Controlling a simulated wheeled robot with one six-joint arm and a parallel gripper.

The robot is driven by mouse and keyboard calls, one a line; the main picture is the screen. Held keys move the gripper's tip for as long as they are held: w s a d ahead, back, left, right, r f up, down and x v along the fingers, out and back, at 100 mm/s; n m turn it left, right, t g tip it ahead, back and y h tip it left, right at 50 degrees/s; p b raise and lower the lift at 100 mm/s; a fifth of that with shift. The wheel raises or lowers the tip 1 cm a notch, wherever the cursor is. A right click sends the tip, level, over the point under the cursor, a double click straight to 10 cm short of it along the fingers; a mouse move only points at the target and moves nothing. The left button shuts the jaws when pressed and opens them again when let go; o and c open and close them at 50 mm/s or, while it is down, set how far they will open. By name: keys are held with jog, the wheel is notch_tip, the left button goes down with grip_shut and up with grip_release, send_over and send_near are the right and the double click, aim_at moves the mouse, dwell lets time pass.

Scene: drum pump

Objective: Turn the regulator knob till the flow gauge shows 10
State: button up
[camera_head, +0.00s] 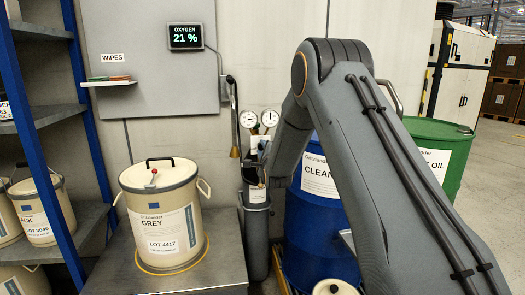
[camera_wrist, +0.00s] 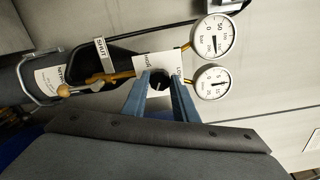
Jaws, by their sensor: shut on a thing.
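The regulator knob (camera_wrist: 160,79) is black and sits in front of a white plate (camera_wrist: 146,64) with lettering partly covered. My gripper (camera_wrist: 160,88) has its two blue-grey fingers on either side of the knob, shut on it. Two round white gauges stand to its right in the wrist view: an upper gauge (camera_wrist: 214,37) and a lower gauge (camera_wrist: 213,84). Both have dark needles; the lower one's small numbers include a 5, but I cannot read its value surely.
A green drum (camera_head: 445,140) stands behind my arm.

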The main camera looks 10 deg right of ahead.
jog(key=shift+f, duration=0.1)
jog(key=o, duration=1.1)
jog(key=shift+c, duration=0.2)
jog(key=s, duration=0.8)
